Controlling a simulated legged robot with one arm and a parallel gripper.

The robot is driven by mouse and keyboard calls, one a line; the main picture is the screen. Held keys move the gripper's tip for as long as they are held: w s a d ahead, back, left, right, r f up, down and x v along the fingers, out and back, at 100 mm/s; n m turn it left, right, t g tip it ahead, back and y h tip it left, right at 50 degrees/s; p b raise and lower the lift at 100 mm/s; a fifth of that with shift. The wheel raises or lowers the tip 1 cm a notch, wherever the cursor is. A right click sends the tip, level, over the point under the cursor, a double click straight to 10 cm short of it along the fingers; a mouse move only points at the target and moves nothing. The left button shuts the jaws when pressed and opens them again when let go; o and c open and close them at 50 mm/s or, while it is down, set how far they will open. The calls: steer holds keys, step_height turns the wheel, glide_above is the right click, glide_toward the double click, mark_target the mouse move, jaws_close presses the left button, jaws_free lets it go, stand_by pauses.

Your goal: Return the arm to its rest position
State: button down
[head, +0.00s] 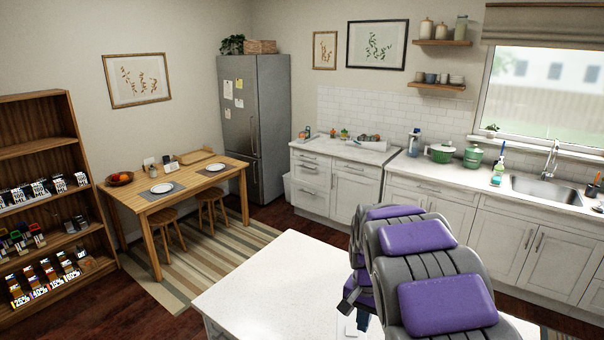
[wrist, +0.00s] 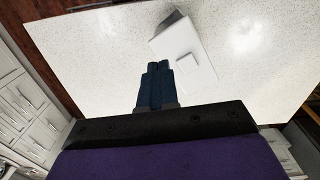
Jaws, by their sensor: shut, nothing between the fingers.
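My arm, with purple pads on dark grey links, rises over the white island counter (head: 265,285) in the head view. My gripper (wrist: 158,66) shows in the wrist view as two dark blue fingers side by side, shut and empty. The fingers point across the speckled white counter top, which also shows in the wrist view (wrist: 90,60). A white flat-sided object (wrist: 196,70) with a grey side lies on the counter just right of the fingertips. I cannot tell whether the fingers touch it. In the head view my arm hides much of the counter's right part.
A wooden shelf (head: 40,150) with small packages stands at the far left. A dining table (head: 185,185) with stools (head: 212,208) stands on a striped rug. A fridge (head: 255,120) and kitchen cabinets (head: 345,190) line the back. Wood floor lies between them and the island.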

steer(key=s+f+n+b, duration=0.2)
steer(key=s+b, duration=0.1)
steer(key=s, duration=0.9)
steer(key=s+f+n+g+b, duration=0.1)
steer(key=s+b, duration=0.3)
steer(key=s, duration=0.7)
steer(key=s+a+f+n+b, duration=0.1)
steer(key=s+f+n+b, duration=0.2)
steer(key=s, duration=0.9)
steer(key=shift+s+f+b, duration=0.25)
steer(key=shift+s+b, duration=0.05)
steer(key=shift+s, duration=0.05)
